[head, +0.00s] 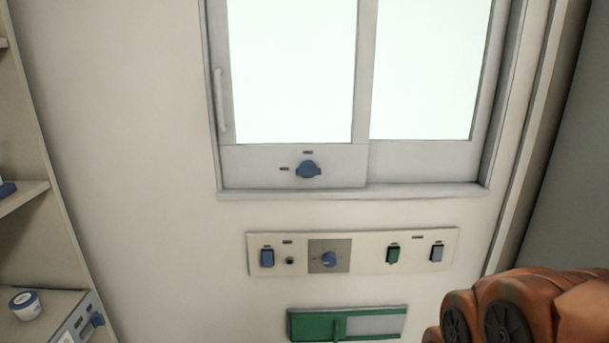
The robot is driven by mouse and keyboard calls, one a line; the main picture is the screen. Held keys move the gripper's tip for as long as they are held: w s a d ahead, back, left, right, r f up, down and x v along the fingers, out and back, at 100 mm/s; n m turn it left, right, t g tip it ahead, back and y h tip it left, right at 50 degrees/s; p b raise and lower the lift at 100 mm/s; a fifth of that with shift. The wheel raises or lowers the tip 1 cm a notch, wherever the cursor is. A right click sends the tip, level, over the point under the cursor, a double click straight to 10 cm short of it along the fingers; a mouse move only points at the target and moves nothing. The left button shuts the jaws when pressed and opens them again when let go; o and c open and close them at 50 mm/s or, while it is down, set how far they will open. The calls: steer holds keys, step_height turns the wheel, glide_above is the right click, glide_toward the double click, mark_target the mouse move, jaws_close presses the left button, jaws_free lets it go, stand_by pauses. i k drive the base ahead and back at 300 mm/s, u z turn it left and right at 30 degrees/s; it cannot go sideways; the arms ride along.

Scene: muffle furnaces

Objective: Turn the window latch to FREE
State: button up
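The window (293,165) is a sliding one with two bright panes in a white frame. The blue window latch (308,169) sits on the lower rail of the left pane. Its handle lies roughly horizontal. Two small dark labels are beside it, one above and one to the left, too small to read. An orange-brown part of my arm shows at the lower right, well apart from the latch. My gripper is out of view.
A control panel (375,261) with a blue knob (329,259) and several switches is below the window. A green slider (313,327) is under it. The wall around the latch is clear.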

mark_target(307, 169)
steer(key=u, duration=0.55)
steer(key=k, duration=0.65)
steer(key=u, duration=0.85)
steer(key=i, duration=1)
steer(key=z, duration=0.2)
